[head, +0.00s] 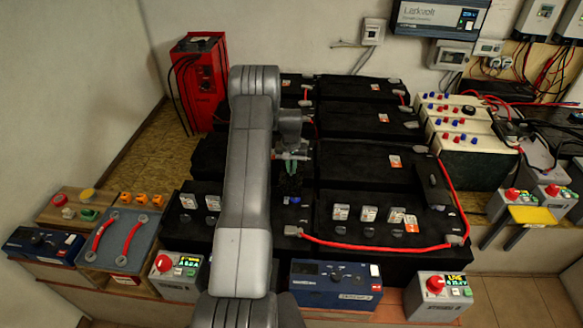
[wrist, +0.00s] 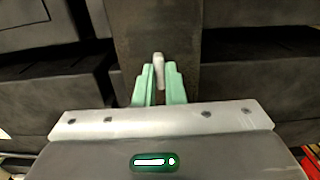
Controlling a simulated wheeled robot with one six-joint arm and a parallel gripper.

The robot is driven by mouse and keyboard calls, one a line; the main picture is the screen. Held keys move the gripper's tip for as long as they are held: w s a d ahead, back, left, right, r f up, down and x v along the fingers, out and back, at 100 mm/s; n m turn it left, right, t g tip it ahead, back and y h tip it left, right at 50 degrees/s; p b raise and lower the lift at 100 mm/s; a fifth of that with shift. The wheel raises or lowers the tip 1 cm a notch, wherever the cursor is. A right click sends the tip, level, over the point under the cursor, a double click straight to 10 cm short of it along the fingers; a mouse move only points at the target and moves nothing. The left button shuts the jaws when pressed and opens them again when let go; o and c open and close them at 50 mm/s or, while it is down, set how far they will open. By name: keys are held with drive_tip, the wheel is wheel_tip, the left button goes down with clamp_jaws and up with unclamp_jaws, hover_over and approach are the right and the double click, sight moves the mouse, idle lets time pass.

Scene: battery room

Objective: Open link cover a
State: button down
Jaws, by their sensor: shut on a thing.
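My gripper (head: 291,164) is low over the gap between the black batteries, seen in the head view just right of my arm. In the wrist view its two green fingers (wrist: 158,78) are shut on a small pale grey tab. The tab (wrist: 158,62) stands at the near end of a dark brown-grey panel, which looks like link cover a (wrist: 155,28). The panel spans between dark battery blocks. I cannot tell from this view whether it is raised. In the head view my arm and gripper mostly hide it.
Black batteries (head: 357,160) fill the middle. A similar dark cover (head: 432,185) sits at their right side, near a red cable (head: 375,246). A red unit (head: 198,80) stands at back left. Blue boxes (head: 335,283) and grey red-knobbed boxes (head: 440,297) line the front.

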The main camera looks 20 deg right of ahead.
drive_tip(key=shift+w+a+f+b, duration=0.2)
drive_tip(key=shift+w+a+b, duration=0.15)
drive_tip(key=shift+a, duration=0.2)
drive_tip(key=w+a+b, duration=0.4)
drive_tip(key=a, duration=0.4)
drive_tip(key=shift+a+r, duration=0.2)
drive_tip(key=shift+r, duration=0.05)
drive_tip(key=c, duration=1.5)
unclamp_jaws()
